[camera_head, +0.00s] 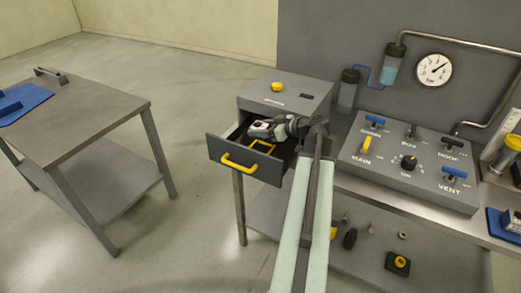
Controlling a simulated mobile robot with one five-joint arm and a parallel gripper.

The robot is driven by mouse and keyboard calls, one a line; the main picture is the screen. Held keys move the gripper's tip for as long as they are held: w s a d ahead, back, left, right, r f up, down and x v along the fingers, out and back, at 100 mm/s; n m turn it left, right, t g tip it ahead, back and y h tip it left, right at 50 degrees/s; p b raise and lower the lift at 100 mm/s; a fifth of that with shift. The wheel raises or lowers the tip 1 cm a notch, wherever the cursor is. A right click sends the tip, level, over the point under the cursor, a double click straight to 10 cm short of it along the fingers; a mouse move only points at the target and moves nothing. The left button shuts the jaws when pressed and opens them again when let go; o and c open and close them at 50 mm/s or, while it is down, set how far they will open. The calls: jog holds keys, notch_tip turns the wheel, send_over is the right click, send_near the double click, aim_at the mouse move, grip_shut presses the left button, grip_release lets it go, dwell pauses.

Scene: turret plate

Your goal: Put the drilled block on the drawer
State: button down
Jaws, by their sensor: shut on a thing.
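The drawer (246,168) of the grey cabinet is pulled open, with a yellow handle on its front. The jaws and arm hide part of the piece. I cannot tell whether it touches the drawer. A yellow part (263,146) shows just below the gripper, inside the drawer outline.
The cabinet top (300,90) carries a yellow knob (278,87). A control panel (410,165) with levers stands to the right. Several small parts, including a dark square piece with a yellow top (398,263), lie on the shelf below. A side table (80,120) stands left across open floor.

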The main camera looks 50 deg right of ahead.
aim_at(260, 150)
notch_tip(260, 150, down, 8)
jog(key=b, duration=0.6)
jog(key=shift+d+r, duration=0.1)
jog(key=shift+r, duration=0.25)
jog(key=shift+f, duration=0.15)
jog(key=c, duration=0.5)
grip_release()
jog(key=shift+s, duration=0.1)
jog(key=shift+r+p, duration=0.35)
jog(key=shift+p, duration=0.05)
jog(key=p+v, duration=0.3)
jog(key=v, duration=0.7)
jog(key=shift+s+d+r+p, duration=0.1)
jog(key=shift+s+p, duration=0.2)
jog(key=shift+s, duration=0.05)
jog(key=shift+s+d, duration=0.1)
jog(key=shift+s, duration=0.45)
